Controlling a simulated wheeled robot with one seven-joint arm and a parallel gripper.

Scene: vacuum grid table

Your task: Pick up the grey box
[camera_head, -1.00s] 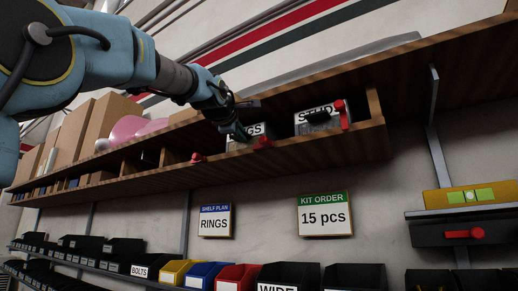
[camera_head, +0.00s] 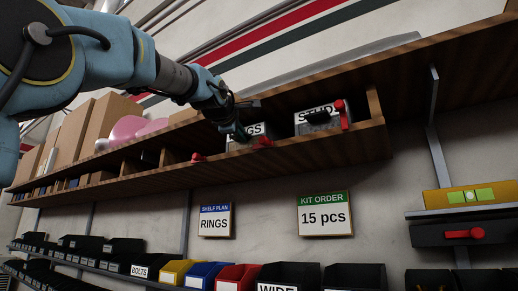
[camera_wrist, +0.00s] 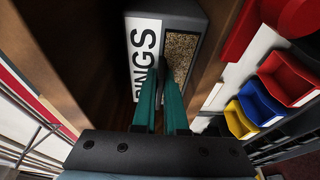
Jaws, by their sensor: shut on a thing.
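The grey box with the RINGS label (camera_head: 248,137) sits in a compartment of the wooden shelf, and the front part of its label is covered by my gripper (camera_head: 238,131) in the head view. In the wrist view the grey box (camera_wrist: 190,14) shows its white label on one side and an opening with small brownish contents. My gripper's two teal fingers (camera_wrist: 161,80) straddle the wall between the label and the contents, and are shut on that wall. The box's underside is hidden.
A second grey box labelled STUD (camera_head: 312,127) stands to the right on the same wooden shelf (camera_head: 300,150), with a red clip at its side. The shelf's front lip has red knobs (camera_head: 263,141). Cardboard boxes (camera_head: 100,125) and a pink object (camera_head: 135,127) stand left. Coloured bins (camera_head: 205,273) line the lower rack.

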